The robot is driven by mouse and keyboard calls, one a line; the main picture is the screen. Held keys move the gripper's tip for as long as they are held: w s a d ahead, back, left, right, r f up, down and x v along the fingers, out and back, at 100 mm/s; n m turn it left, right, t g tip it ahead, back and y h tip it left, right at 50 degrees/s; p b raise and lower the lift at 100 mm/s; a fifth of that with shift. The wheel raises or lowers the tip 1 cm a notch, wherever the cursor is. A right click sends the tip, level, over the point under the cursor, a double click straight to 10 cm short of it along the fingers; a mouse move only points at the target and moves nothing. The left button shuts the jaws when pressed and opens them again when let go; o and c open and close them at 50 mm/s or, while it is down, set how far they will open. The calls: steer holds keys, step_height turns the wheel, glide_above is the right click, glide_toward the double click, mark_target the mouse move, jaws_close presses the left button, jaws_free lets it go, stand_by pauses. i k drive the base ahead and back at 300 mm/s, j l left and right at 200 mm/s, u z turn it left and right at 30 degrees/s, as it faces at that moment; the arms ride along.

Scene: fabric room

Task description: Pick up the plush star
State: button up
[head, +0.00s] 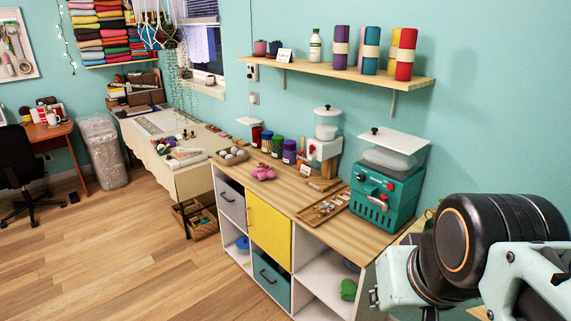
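A small pink plush thing (263,172), which looks like the plush star, lies on the wooden top of the cabinet (285,196), near its front edge and left of the middle. It is too small in the picture to make out all its points. Part of my arm fills the lower right corner of the head view, well to the right of the pink plush and apart from it. My gripper's fingers do not show in the picture.
An egg tray (231,157) and several coloured jars stand left of and behind the plush. A red-and-white dispenser (323,149), a wooden tray (322,208) and a teal machine (385,190) stand to its right. A shelf (345,76) hangs above. The floor in front is clear.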

mark_target(270, 174)
steer(key=i+j, duration=0.1)
steer(key=j, duration=1)
steer(key=i+j, duration=0.15)
steer(key=j, duration=0.95)
steer(key=i+j, duration=0.5)
steer(key=j, duration=0.25)
steer(key=i+j, duration=0.15)
steer(key=i, duration=0.3)
steer(key=i+j, duration=0.2)
steer(key=i, duration=0.3)
steer(key=i+l, duration=1.05)
